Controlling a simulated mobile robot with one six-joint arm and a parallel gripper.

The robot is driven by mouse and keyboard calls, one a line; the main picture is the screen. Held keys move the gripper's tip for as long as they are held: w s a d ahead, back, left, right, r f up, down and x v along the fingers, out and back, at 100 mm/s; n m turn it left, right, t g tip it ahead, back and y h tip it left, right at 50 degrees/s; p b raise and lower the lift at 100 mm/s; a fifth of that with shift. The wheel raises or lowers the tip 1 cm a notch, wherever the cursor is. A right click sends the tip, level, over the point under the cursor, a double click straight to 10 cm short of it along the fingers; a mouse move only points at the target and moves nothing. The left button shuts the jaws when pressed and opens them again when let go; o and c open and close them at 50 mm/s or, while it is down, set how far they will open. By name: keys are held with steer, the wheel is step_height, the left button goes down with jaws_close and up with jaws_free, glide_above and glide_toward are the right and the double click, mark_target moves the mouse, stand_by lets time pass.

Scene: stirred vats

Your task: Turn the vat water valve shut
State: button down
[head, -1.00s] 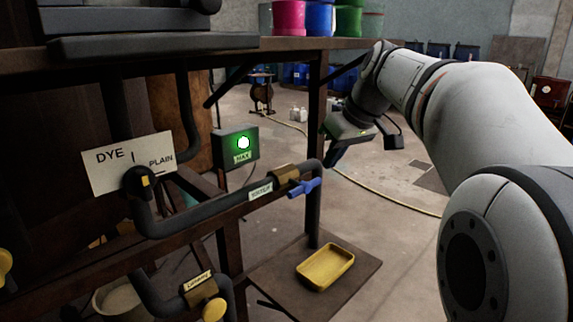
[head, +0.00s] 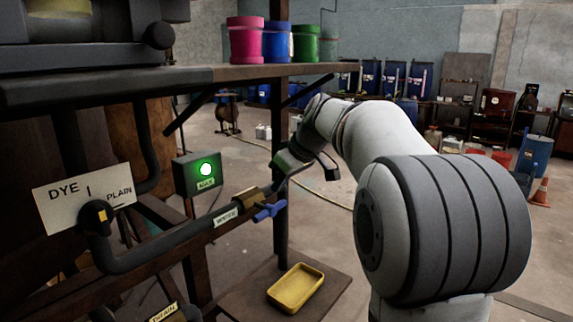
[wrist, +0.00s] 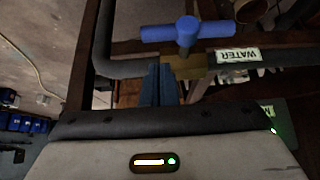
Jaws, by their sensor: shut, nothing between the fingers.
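The water valve has a blue T-handle (head: 268,211) on a brass body (head: 248,198), set in a dark pipe beside a WATER label (head: 226,215). In the wrist view the blue handle (wrist: 186,30) crosses the top middle, its bar roughly in line with the pipe. The brass body (wrist: 190,67) shows just below it.
A steel frame post (head: 281,232) stands right beside the valve. A green-lit box (head: 197,173) is to the left, a DYE/PLAIN sign (head: 82,198) further left. A yellow tray (head: 295,288) lies below. A bench (head: 240,71) with coloured tubs overhangs. Open floor lies behind.

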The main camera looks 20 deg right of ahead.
steer(key=shift+s+d+f, duration=0.1)
steer(key=shift+s+f, duration=0.05)
steer(key=shift+f, duration=0.4)
steer(key=shift+s+d+f, duration=0.1)
steer(key=shift+s+f, duration=0.05)
steer(key=shift+f, duration=0.4)
steer(key=shift+a, duration=0.2)
